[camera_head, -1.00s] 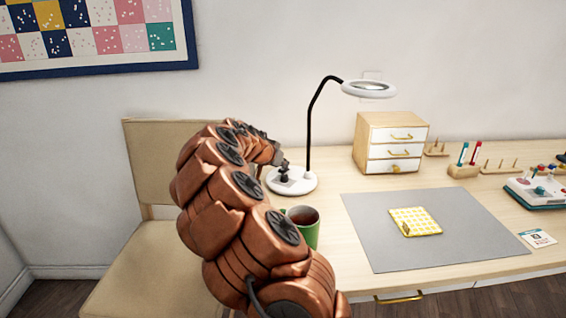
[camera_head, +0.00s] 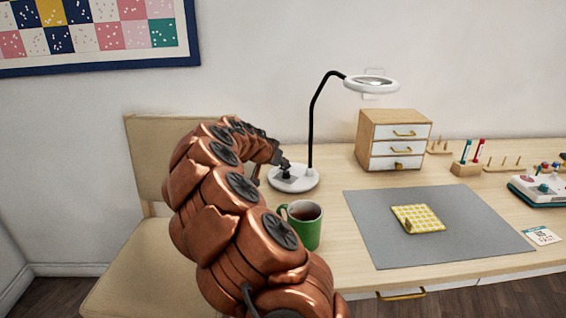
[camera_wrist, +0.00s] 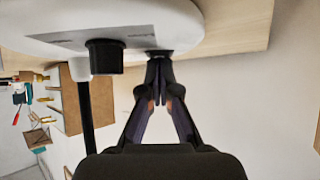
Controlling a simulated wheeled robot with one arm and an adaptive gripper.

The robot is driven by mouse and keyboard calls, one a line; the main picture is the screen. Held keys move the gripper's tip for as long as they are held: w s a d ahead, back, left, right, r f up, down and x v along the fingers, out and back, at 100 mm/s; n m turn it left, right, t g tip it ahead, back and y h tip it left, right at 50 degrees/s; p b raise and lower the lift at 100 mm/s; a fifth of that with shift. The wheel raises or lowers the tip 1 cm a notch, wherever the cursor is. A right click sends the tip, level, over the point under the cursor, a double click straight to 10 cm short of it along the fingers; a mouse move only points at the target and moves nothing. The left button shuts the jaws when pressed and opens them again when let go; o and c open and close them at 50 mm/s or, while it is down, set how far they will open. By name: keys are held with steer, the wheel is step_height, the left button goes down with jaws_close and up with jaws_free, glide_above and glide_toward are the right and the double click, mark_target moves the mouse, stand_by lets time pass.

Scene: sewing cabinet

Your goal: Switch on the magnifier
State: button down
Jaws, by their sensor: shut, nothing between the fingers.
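The magnifier has a white round base (camera_head: 308,181), a thin black stem (camera_head: 312,115) and a white ring head with a lens (camera_head: 372,84). I cannot tell whether its light is on. In the wrist view the base (camera_wrist: 180,18) is at the top, with a grey plate and a black knob (camera_wrist: 104,58) beside the stem (camera_wrist: 85,115). My gripper (camera_wrist: 158,58) is shut and empty. Its tips are at the base, against or very near a small dark part right of the knob; contact is unclear.
A green mug (camera_head: 306,232) stands close to my arm, in front of the base. A small drawer cabinet (camera_head: 366,140) stands right of the stem. A grey mat (camera_head: 460,250) holds a yellow checked cloth (camera_head: 418,218). A chair (camera_head: 140,262) is at the left.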

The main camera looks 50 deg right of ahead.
steer(key=shift+a+f, duration=0.1)
steer(key=shift+f, duration=0.25)
steer(key=r, duration=0.2)
steer(key=a+r, duration=0.1)
steer(key=r, duration=0.2)
steer(key=shift+a+p, duration=0.15)
steer(key=shift+p, duration=0.15)
steer(key=v, duration=0.9)
steer(key=shift+a+f, duration=0.2)
steer(key=shift+a, duration=0.05)
steer(key=shift+s+d+r+h+b, duration=0.1)
steer(key=shift+d+h+b, duration=0.2)
steer(key=shift+b, duration=0.9)
steer(key=shift+s+d+r+h+b, duration=0.15)
steer(key=shift+d+b, duration=0.25)
steer(key=shift+b, duration=0.8)
steer(key=shift+w, duration=0.1)
